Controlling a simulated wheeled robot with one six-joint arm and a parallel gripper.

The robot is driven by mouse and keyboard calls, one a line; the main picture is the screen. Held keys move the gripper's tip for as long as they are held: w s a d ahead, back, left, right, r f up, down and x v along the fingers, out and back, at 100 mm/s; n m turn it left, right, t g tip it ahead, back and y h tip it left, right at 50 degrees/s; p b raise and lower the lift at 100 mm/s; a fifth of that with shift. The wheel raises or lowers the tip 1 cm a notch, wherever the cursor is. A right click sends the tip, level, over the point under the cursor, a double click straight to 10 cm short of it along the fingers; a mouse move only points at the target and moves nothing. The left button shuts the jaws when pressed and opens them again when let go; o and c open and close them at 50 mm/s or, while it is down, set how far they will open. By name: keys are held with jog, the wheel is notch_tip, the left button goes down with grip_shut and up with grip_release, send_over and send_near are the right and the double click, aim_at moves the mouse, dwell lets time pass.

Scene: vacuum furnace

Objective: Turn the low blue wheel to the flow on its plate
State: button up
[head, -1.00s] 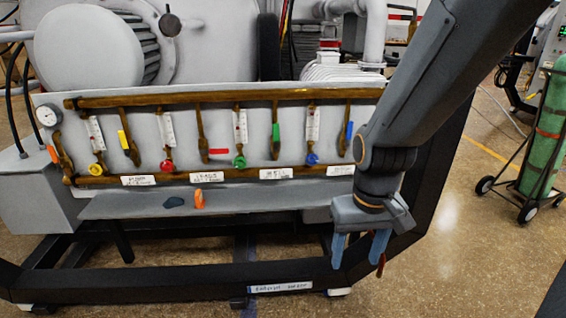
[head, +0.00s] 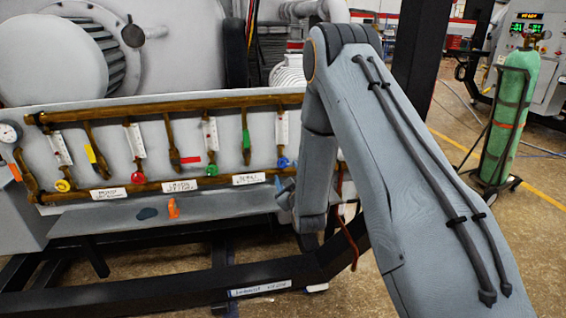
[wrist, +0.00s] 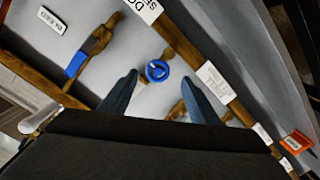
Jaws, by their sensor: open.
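The low blue wheel (head: 283,162) is at the foot of the rightmost visible flow tube (head: 282,127) on the grey panel. In the wrist view the blue wheel (wrist: 157,71) shows a round rim, just beyond and between my fingertips. My gripper (wrist: 159,77) is open, one blue finger on each side of the wheel, with nothing held. I cannot tell whether a finger touches it. In the head view my fingers (head: 284,187) show just below the wheel, partly hidden by my arm. White plates show in the wrist view, one right of the wheel (wrist: 215,81); their writing is too small to read.
Yellow (head: 62,185), red (head: 138,177) and green (head: 211,170) wheels sit along the lower pipe. A blue lever handle (wrist: 75,63) is left of my fingers. A grey shelf (head: 110,221) carries an orange object (head: 173,208). A gas cylinder (head: 508,120) stands right.

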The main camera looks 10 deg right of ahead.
aim_at(284, 164)
jog(key=shift+t, duration=0.3)
jog(key=w+p, duration=0.1)
jog(key=w, duration=0.7)
jog(key=shift+c, duration=0.5)
jog(key=c, duration=1)
jog(key=shift+o, duration=0.2)
